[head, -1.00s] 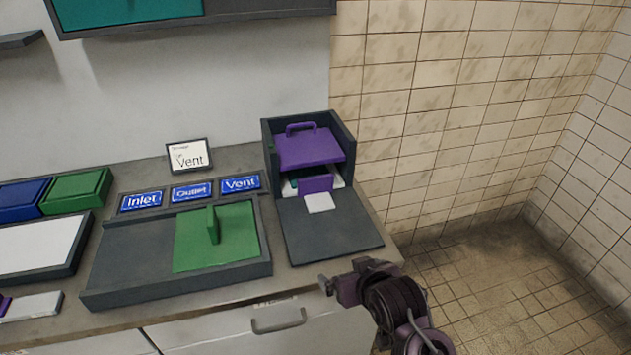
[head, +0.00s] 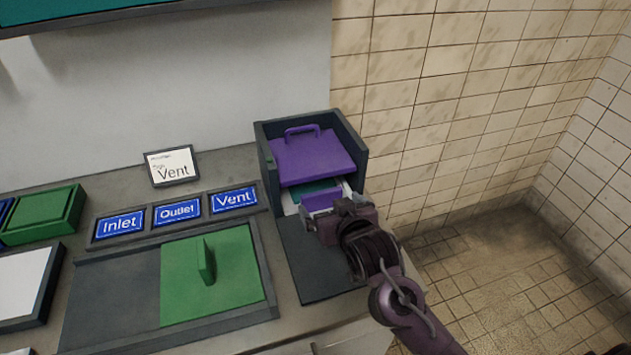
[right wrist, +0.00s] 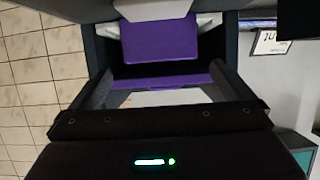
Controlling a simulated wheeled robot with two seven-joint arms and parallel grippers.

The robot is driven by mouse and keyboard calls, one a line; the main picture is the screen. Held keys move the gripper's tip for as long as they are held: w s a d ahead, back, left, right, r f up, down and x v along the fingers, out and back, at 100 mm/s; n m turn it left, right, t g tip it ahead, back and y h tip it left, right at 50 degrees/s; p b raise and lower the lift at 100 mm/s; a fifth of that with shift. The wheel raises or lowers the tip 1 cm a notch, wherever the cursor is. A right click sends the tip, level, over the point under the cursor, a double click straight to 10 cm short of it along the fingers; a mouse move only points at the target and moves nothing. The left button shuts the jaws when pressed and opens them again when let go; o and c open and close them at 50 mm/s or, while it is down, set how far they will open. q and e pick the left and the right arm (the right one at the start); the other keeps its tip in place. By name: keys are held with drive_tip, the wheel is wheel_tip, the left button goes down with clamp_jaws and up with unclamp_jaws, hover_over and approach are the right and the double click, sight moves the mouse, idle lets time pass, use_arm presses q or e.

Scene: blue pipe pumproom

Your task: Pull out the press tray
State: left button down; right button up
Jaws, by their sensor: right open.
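The press (head: 361,165) is a dark grey open-fronted box at the right end of the counter. A purple plate with a loop handle (head: 312,155) sits in its upper part. Below it is the press tray with a purple front part (head: 321,199) and pale edges, partly hidden by my right gripper (head: 325,212). That gripper is open just in front of the tray, over the dark front slab (head: 310,270). In the right wrist view, its spread fingers (right wrist: 162,82) face purple parts of the press; whether they touch the tray I cannot tell. My left gripper is out of view.
Left of the press are blue Inlet, Outlet and Vent plates (head: 177,210), a white Vent card (head: 171,167), and a grey tray with a green handled lid (head: 232,285). The tiled wall (head: 450,110) is close on the right, with open floor below.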

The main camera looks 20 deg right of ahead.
sight(323, 196)
drive_tip(key=shift+w+f, duration=0.1)
drive_tip(key=shift+w, duration=0.3)
drive_tip(key=x, duration=0.3)
drive_tip(key=shift+p, duration=0.4)
drive_tip(key=shift+x, duration=1.25)
drive_tip(key=shift+w+f, duration=0.15)
drive_tip(key=c, duration=1.1)
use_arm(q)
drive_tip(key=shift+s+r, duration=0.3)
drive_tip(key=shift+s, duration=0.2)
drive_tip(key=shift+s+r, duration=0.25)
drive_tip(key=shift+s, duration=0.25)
